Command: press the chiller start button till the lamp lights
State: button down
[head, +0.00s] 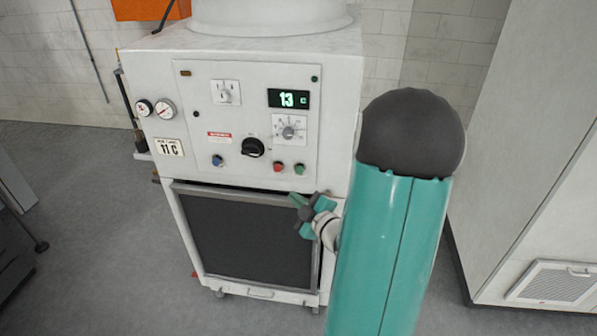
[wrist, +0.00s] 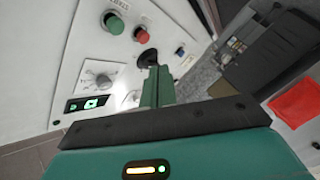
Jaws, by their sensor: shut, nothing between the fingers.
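The chiller (head: 348,60) is a white cabinet with a control panel. A green button (head: 299,168) sits at the panel's lower right, beside a red button (head: 278,167). In the wrist view the green button (wrist: 114,22) has a label that seems to read START, upside down, and the red button (wrist: 141,32) is beside it. A small round dark-green lamp (head: 314,79) at the panel's upper right looks unlit. My gripper (head: 299,200) is shut and empty, below the green button in the head view. Its fingers (wrist: 154,75) overlap the black knob in the wrist view; contact is not visible.
A dark grille (head: 245,235) is below. A pale cabinet (head: 530,130) stands right.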

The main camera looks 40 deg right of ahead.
jog(key=w+d, duration=0.4)
jog(key=d, duration=0.2)
jog(key=shift+w, duration=0.4)
jog(key=shift+w, duration=0.1)
dwell(1.6)
jog(key=shift+w+d, duration=0.15)
jog(key=shift+d, duration=0.1)
jog(key=shift+w+d, duration=0.25)
jog(key=shift+d, duration=0.1)
dwell(0.9)
jog(key=shift+s+a, duration=0.5)
jog(key=shift+a, duration=0.2)
jog(key=shift+s+a, duration=0.8)
jog(key=shift+a, duration=0.2)
jog(key=shift+s+a, duration=0.75)
jog(key=shift+a, duration=0.2)
